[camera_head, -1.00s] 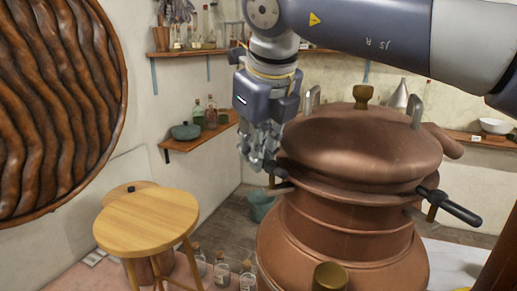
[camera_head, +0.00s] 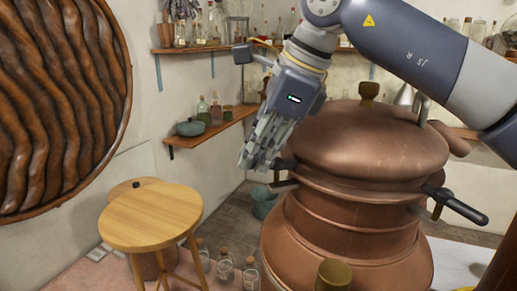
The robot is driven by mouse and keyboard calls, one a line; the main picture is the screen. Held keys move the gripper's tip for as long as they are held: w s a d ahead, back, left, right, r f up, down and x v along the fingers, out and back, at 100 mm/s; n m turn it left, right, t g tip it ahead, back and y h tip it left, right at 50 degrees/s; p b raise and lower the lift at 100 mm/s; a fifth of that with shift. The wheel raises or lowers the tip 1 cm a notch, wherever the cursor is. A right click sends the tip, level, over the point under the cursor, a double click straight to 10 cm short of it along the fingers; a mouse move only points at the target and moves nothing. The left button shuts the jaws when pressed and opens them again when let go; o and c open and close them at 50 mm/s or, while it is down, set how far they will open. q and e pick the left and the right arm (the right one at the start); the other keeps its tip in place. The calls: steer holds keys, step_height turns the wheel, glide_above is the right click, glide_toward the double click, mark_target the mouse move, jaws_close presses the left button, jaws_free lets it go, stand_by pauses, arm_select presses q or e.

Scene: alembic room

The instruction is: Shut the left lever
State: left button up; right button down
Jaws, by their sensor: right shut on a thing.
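The large copper alembic (camera_head: 362,148) stands at the right, with its domed lid on. The left lever (camera_head: 284,164) is a short dark handle at the left side of the lid's rim, with a small bracket just below it. My right gripper (camera_head: 256,160) comes down from the upper right, tilted, with its fingertips at the lever's outer end. It is shut on the left lever; the fingers hide part of the handle. The right lever (camera_head: 456,204) is a black handle sticking out at the rim's right side. My left gripper is not in view.
A round wooden stool (camera_head: 150,216) stands at the left, with several corked bottles (camera_head: 226,268) on the floor beside it. A corner shelf (camera_head: 208,130) holds bottles and a green pot. A teal bucket (camera_head: 264,202) sits behind the alembic.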

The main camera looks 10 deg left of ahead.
steer(key=shift+s+d+n+g, duration=0.2)
steer(key=shift+n+g, duration=0.3)
steer(key=shift+n, duration=0.6)
steer(key=shift+s+d+n+g, duration=0.1)
steer(key=shift+s+n+g, duration=0.3)
steer(key=shift+n, duration=0.7)
steer(key=c, duration=1.6)
jaws_free()
steer(key=shift+w, duration=0.1)
steer(key=shift+r, duration=0.15)
steer(key=v, duration=1.1)
steer(key=shift+d+r, duration=0.25)
steer(key=shift+r, duration=0.05)
steer(key=shift+w, duration=0.1)
